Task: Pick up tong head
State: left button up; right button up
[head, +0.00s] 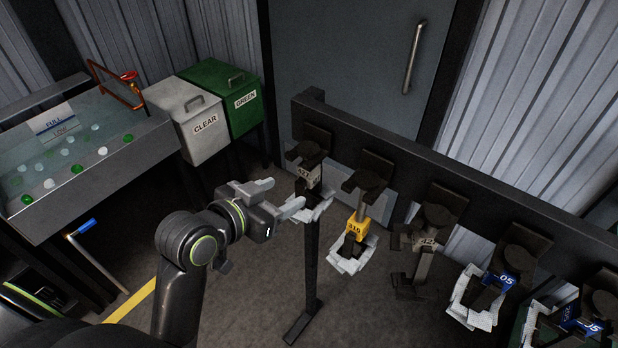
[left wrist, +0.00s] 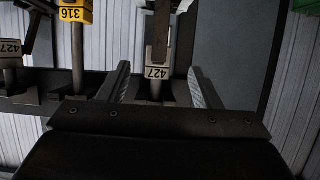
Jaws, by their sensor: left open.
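Several dark tong heads with number tags hang in a row from a black rail. The one nearest my left gripper (head: 282,194) has a pale grey tag (head: 309,174) and light grey jaws below. My right gripper is not in view.
The black rail (head: 400,160) runs right, with another grey-tagged tong head (head: 424,240) and blue-tagged ones (head: 499,279) further along. A dark post (head: 309,265) stands below the nearest one. A water tank (head: 100,170) and CLEAR (head: 190,118) and GREEN (head: 225,95) bins stand left.

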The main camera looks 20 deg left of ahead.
aim_at(298, 185)
pick_arm(q)
jog(key=shift+b+x, duration=0.85)
jog(key=shift+x, duration=0.3)
jog(key=shift+w+d+f+p, duration=0.1)
jog(key=shift+w+f+p, duration=0.05)
jog(key=shift+w+p, duration=0.35)
jog(key=shift+w+d+f, duration=0.1)
jog(key=shift+w+f, duration=0.05)
jog(key=shift+w, duration=0.15)
jog(key=shift+w+d+f, duration=0.15)
jog(key=shift+w+d, duration=0.15)
jog(key=shift+w, duration=0.25)
jog(key=p+x, duration=0.1)
jog(key=x, duration=0.2)
jog(key=shift+w+d, duration=0.1)
jog(key=shift+w, duration=0.05)
jog(key=shift+w+d+f, duration=0.15)
jog(key=shift+w+f, duration=0.05)
jog(key=shift+w, duration=0.2)
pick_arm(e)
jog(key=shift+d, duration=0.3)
pick_arm(q)
jog(key=shift+c, duration=0.2)
